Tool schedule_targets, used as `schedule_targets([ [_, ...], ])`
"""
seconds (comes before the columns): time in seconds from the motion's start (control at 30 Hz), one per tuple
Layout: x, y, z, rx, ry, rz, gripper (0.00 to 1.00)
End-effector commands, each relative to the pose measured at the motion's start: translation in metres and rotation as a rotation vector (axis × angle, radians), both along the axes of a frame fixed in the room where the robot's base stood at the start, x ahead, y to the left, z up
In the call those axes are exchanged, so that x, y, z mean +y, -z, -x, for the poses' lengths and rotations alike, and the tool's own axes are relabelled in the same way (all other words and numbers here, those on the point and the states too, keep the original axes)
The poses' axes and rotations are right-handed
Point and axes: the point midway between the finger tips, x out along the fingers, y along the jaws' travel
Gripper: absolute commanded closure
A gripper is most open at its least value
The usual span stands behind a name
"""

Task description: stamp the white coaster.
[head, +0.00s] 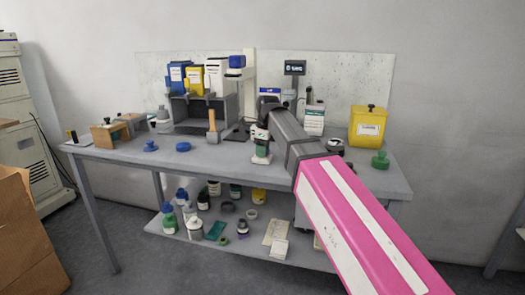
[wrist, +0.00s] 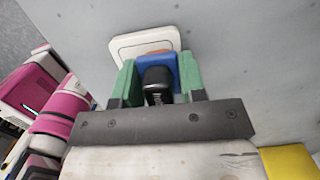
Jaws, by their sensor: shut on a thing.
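In the wrist view, my gripper (wrist: 158,76) has two green finger pads shut on a stamp-like thing (wrist: 157,62). It has a black rounded knob, a blue block and an orange edge. A white, rounded-square coaster (wrist: 143,41) with a raised rim lies just beyond the fingertips. The held thing overlaps its near edge in the picture, and I cannot tell whether they touch. In the head view, my gripper (head: 262,146) points down over the front middle of the grey table. The held thing is too small to make out there.
On the table (head: 320,182), a wooden-handled tool (head: 212,122) and a grey rack with coloured containers stand to the left and behind. A yellow container (head: 368,127) and a green knob (head: 380,160) stand right. Blue round pieces (head: 183,147) lie left. The front middle of the table is mostly clear.

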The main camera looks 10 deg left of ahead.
Motion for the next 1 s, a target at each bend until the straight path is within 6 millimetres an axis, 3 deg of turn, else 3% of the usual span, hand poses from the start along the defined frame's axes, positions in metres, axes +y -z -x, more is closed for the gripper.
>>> schedule_targets([
  [0.47, 0.0, 0.0, 0.0, 0.001, 0.0, 0.002, 0.77],
  [1.0, 0.0, -0.034, 0.0, 0.0, 0.0, 0.0, 0.77],
])
